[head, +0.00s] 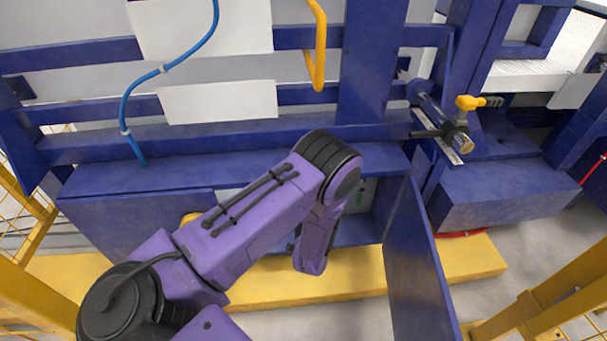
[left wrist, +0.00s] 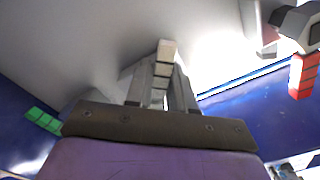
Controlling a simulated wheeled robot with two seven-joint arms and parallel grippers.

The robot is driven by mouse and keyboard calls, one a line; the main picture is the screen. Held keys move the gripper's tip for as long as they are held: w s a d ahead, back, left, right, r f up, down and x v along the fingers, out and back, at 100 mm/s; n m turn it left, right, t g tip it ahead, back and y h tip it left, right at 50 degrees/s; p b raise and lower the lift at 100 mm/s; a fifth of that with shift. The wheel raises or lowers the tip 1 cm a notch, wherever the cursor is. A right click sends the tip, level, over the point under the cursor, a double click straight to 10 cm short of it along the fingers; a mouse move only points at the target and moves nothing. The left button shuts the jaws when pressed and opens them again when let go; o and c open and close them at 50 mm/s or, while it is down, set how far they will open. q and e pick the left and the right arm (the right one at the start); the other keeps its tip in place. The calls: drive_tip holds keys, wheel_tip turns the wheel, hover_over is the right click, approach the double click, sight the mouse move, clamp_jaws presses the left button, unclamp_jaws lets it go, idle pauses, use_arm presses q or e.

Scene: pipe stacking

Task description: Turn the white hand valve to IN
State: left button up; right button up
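In the left wrist view the white hand valve (left wrist: 166,50) has a narrow pale handle in segments. It stands between the two fingers of my left gripper (left wrist: 164,82), which lie close along both its sides and appear shut on it. A green segmented handle (left wrist: 42,120) is at the left and a red segmented handle (left wrist: 303,75) at the right. In the head view my left arm reaches into an open blue cabinet (head: 380,205), and its fingers and the white valve are hidden. The IN marking is not readable. My right gripper is not in view.
The cabinet's open blue door (head: 415,265) stands just right of my arm. A yellow-handled valve (head: 468,102) on a blue pipe is at the upper right. A yellow step (head: 340,290) lies below the cabinet. A blue hose (head: 150,75) hangs at the upper left.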

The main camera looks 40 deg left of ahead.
use_arm(q)
drive_tip(key=shift+o, duration=1.1)
drive_tip(key=shift+s, duration=0.1)
drive_tip(key=p+v, duration=0.2)
drive_tip(key=v, duration=0.8)
drive_tip(key=shift+s+d+p, duration=0.15)
drive_tip(key=shift+d+p, duration=0.05)
drive_tip(key=shift+p, duration=0.2)
